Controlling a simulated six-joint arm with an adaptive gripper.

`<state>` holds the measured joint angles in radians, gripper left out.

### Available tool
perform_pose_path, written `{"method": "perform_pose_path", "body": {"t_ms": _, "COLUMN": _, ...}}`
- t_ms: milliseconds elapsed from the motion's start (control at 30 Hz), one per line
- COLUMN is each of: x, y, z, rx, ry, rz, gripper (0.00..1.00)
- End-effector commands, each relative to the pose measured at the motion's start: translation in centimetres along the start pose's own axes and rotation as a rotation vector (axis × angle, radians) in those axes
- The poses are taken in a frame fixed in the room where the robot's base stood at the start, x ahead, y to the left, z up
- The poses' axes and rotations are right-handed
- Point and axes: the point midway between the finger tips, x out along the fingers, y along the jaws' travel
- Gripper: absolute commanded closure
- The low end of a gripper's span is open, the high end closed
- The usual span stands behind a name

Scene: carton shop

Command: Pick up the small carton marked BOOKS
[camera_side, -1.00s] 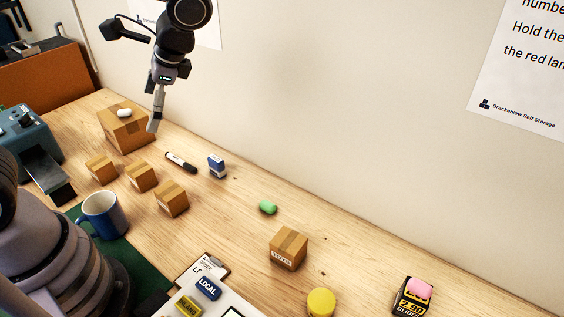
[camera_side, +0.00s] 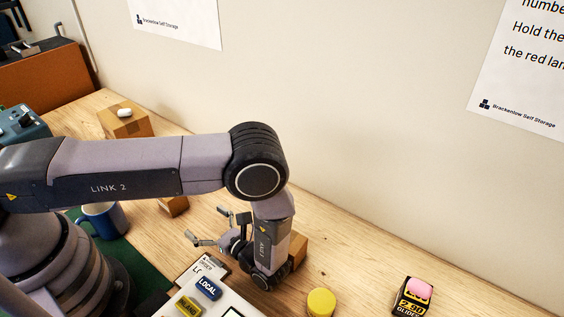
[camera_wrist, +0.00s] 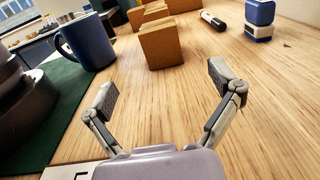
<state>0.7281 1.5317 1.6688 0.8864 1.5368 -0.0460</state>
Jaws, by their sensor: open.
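My gripper (camera_side: 210,227) is open and empty, low above the table; its two fingers are spread in the wrist view (camera_wrist: 163,86). A small brown carton (camera_wrist: 162,46) stands beyond the fingertips, apart from them; it also shows partly under my arm in the side view (camera_side: 174,206). More small cartons (camera_wrist: 154,15) stand behind it. Another small carton (camera_side: 299,250) is behind my wrist in the side view, mostly hidden. I can read no BOOKS mark on any visible face, so I cannot tell which carton bears it.
A blue mug (camera_wrist: 88,42) stands left of the nearest carton. A marker (camera_wrist: 213,20) and a blue stamp (camera_wrist: 259,18) are at the back right. A yellow round thing (camera_side: 321,302) is right. Bare wood lies between fingers and carton.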

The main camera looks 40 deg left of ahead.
Motion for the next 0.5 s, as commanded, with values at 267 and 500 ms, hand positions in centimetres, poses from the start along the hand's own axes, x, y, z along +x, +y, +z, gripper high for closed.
{"method": "perform_pose_path", "body": {"t_ms": 267, "x": 5.4, "y": 0.2, "z": -0.1, "rx": 0.003, "ry": 0.001, "rz": 0.01, "gripper": 0.1}}
{"method": "perform_pose_path", "body": {"t_ms": 500, "x": 8.1, "y": 0.1, "z": -0.1, "rx": 0.001, "ry": 0.003, "rz": 0.006, "gripper": 0.1}}
